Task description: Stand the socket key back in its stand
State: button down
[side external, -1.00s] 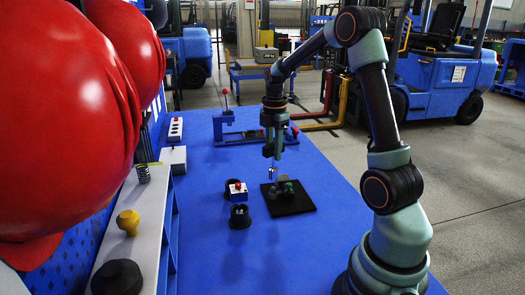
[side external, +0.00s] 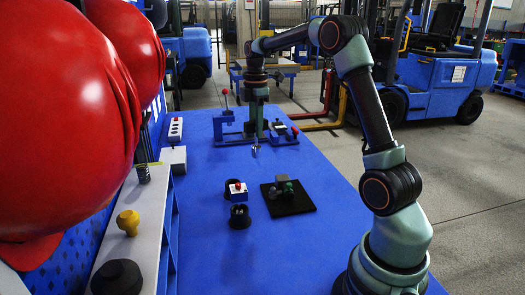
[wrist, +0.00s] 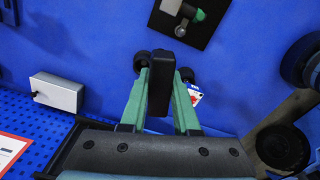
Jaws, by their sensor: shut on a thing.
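My gripper (side external: 257,136) hangs over the far part of the blue bench, apart from the things on it. A thin silver shaft (side external: 255,152), which I take for the socket key, points down below the fingers. A black square plate (side external: 304,207) carries a grey block and a green knob. I cannot tell which is the key's stand.
A blue fixture with a red-tipped lever (side external: 227,118) stands at the far end, close behind my gripper. A grey box (side external: 174,160) is at the left edge. The bench's near middle is clear.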

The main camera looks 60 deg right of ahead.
jog(key=w+a+r+m, duration=0.3)
jog(key=w+a+r, duration=0.1)
jog(key=w+r, duration=0.3)
notch_tip(320, 180, down, 20)
dwell(0.5)
jog(key=shift+s+f, duration=0.1)
jog(key=shift+f, duration=0.5)
jog(key=c, duration=0.6)
grip_release()
jog(key=shift+c, duration=0.2)
